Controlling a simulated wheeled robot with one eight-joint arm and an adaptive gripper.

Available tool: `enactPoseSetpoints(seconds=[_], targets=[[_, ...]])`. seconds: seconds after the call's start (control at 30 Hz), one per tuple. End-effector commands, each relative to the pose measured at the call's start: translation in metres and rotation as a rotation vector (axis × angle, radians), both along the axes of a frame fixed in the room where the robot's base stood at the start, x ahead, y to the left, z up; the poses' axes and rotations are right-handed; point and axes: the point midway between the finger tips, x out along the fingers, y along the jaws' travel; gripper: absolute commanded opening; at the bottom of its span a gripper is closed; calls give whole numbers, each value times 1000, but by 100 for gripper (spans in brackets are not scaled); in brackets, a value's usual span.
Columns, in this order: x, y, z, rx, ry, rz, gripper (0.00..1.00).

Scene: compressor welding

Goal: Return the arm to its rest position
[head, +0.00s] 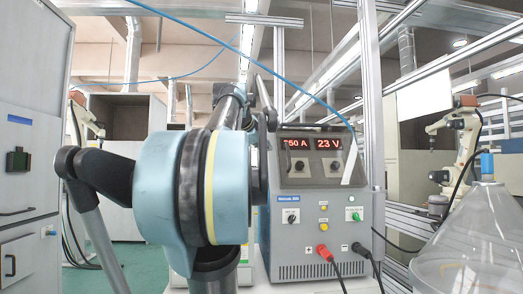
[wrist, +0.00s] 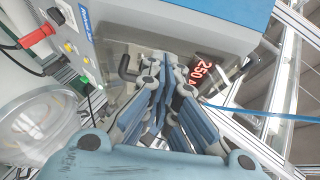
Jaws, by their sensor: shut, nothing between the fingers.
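My gripper (wrist: 166,75) is in the wrist view, with its blue-padded fingers drawn together and nothing between them. Its tips are in front of the welding power source (wrist: 180,15), near the red display and a dark knob or handle; I cannot tell whether they touch. In the head view, my arm's large light-blue joint fills the centre left, and my gripper is mostly hidden behind it. The welding power source (head: 315,205) stands right of that joint, with lit displays reading about 250 A and 23 V.
A red plug (head: 323,252) and a black plug (head: 358,247) with cables sit low on the panel. A clear dome-like vessel (head: 470,245) is at right. A grey cabinet (head: 30,190) stands at left. A blue cable (head: 300,92) crosses overhead. A metal post (head: 372,100) rises behind the power source.

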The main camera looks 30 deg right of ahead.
Motion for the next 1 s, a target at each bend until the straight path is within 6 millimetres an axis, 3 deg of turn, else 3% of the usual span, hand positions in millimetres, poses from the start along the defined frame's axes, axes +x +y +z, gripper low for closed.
enactPoseSetpoints(seconds=[0.3,0.47,0.77,1.0], targets=[[2,4,-2,-1,3,2,0],[1,14,-32,-14,88,45,0],[-17,66,-173,-75,488,318,0],[-47,121,-294,-134,795,644,0]])
